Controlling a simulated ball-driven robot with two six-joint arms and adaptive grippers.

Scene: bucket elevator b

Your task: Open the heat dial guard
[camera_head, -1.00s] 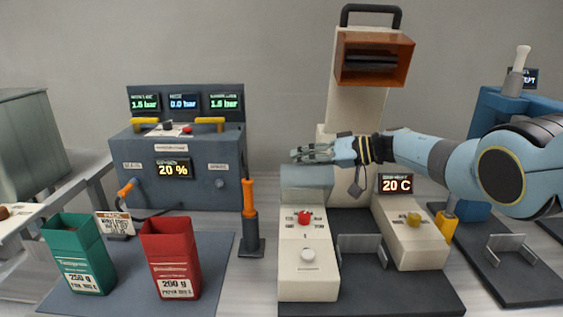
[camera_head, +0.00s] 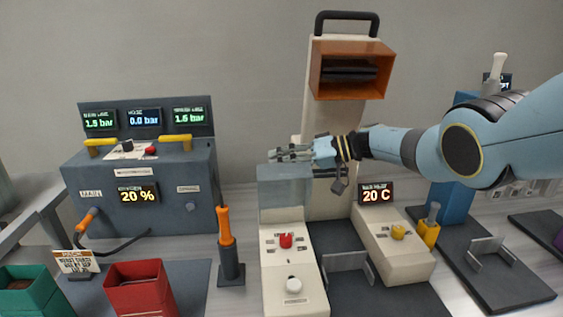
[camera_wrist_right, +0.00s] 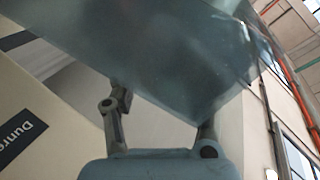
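The heat dial guard (camera_head: 285,188) looks like a translucent blue-grey cover at the far end of the cream control block (camera_head: 276,268). I cannot tell how far it is tilted, and no dial shows clearly under it. My right gripper (camera_head: 279,154) comes in from the right, just above the guard's top edge, fingers pointing left. In the right wrist view a translucent pane (camera_wrist_right: 150,55) fills the upper middle, and my gripper's two fingers (camera_wrist_right: 160,120) stand apart under it. The right fingertip is obscured by the pane, and contact is unclear. My left gripper is out of view.
A red button (camera_head: 286,241) and a white knob (camera_head: 294,285) are on the block's near part. A tall cream column with an orange-brown hopper (camera_head: 352,68) stands behind. A block with a yellow knob (camera_head: 398,232) and a "20 C" display (camera_head: 376,195) is on the right.

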